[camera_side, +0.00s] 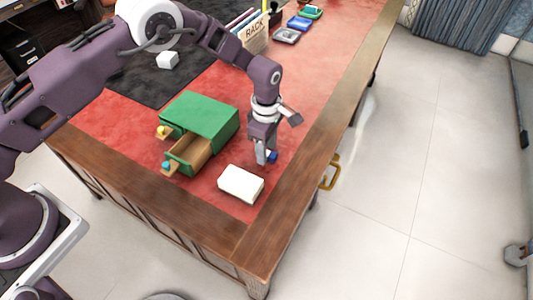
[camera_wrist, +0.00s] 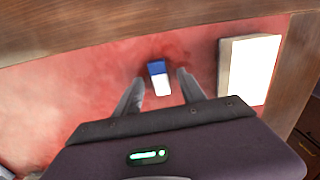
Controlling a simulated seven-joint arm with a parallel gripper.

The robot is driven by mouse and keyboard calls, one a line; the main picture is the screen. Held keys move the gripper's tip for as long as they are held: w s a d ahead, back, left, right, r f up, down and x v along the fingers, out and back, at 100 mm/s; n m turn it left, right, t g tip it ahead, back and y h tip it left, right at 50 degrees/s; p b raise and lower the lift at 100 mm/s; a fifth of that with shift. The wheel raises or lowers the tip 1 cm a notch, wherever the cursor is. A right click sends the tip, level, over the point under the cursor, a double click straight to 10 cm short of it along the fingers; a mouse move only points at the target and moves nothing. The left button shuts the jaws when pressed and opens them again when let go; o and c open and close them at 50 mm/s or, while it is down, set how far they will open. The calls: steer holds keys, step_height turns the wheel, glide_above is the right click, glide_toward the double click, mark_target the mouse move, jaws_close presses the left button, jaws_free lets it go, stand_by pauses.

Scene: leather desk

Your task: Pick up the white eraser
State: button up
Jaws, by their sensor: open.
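The small white eraser with a blue end (camera_wrist: 160,84) lies on the red desktop. In the wrist view it sits between the fingertips of my gripper (camera_wrist: 159,77), with space on both sides. In the side view its blue end (camera_side: 273,156) shows just beside my gripper (camera_side: 266,158), which points down low over the desk. The rest of the eraser is hidden there by the fingers. My gripper is open and holds nothing. I cannot tell exactly how high the fingertips are above the leather.
A larger white block (camera_side: 241,185) lies close by; it also shows in the wrist view (camera_wrist: 249,70). A green drawer box (camera_side: 205,117) with an open drawer stands to the left. A white cube (camera_side: 167,60), a rack (camera_side: 255,37) and small trays are farther back. The wooden desk edge (camera_side: 300,150) is near.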

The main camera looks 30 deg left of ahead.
steer(key=shift+f, duration=0.2)
jaws_close()
step_height(320, 180, up, 10)
stand_by(0.4)
